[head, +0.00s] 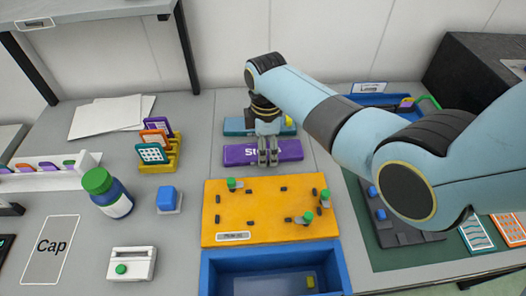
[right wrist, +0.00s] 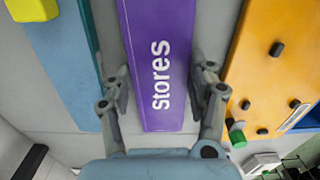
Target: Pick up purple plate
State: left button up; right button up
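The purple plate (head: 237,154), with white "stores" lettering, lies on the grey table behind the orange board. It also fills the middle of the right wrist view (right wrist: 155,45). My right gripper (head: 268,162) is over the plate near its middle and hides part of the lettering in the head view. In the right wrist view its fingers (right wrist: 161,82) stand apart, one along each long side of the plate. They are very close to its edges; I cannot tell whether they touch. My left gripper is not in view.
A teal-blue plate (head: 234,126) with a yellow piece lies just behind. The orange board (head: 265,205) with green-topped pegs lies in front, then a blue bin (head: 208,272). A green-capped bottle (head: 110,195) and blue block (head: 168,197) stand left. My right arm covers the right side.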

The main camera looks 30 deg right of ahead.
jog(key=c, duration=0.7)
jog(key=shift+r, duration=0.15)
jog(key=shift+c, duration=0.2)
